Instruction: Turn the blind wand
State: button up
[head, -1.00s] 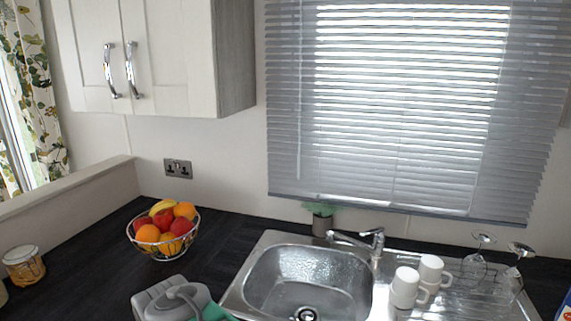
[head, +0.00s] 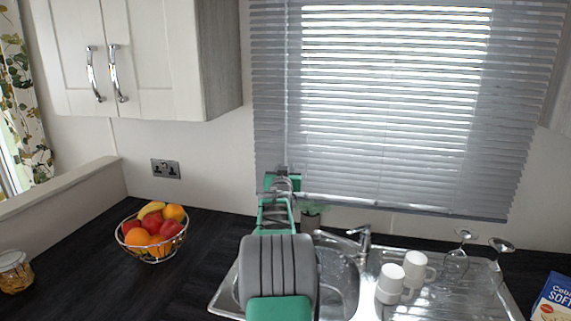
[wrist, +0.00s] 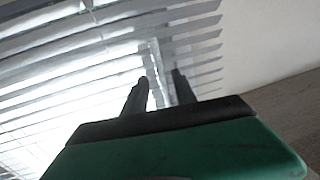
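The blind (head: 385,110) is grey with horizontal slats, and it hangs lowered over the bright window. A thin pale upright line near its left side, which looks like the wand (head: 286,120), is hard to make out. My gripper (head: 283,172) is raised in front of the blind's lower left part. In the wrist view, the two dark fingers of my gripper (wrist: 161,78) stand apart, with slats behind them. A faint narrow strip, perhaps the wand (wrist: 157,60), shows between the fingertips. I cannot tell whether they touch it.
A steel sink with a tap (head: 362,240) lies below the window, partly behind my arm. White mugs (head: 390,284) and upturned glasses (head: 458,262) stand on the drainer. A fruit bowl (head: 150,240) is at left. A wall cabinet (head: 140,60) hangs at upper left.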

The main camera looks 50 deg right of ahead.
jog(key=shift+x, duration=0.9)
jog(key=shift+a, duration=0.1)
grip_shut()
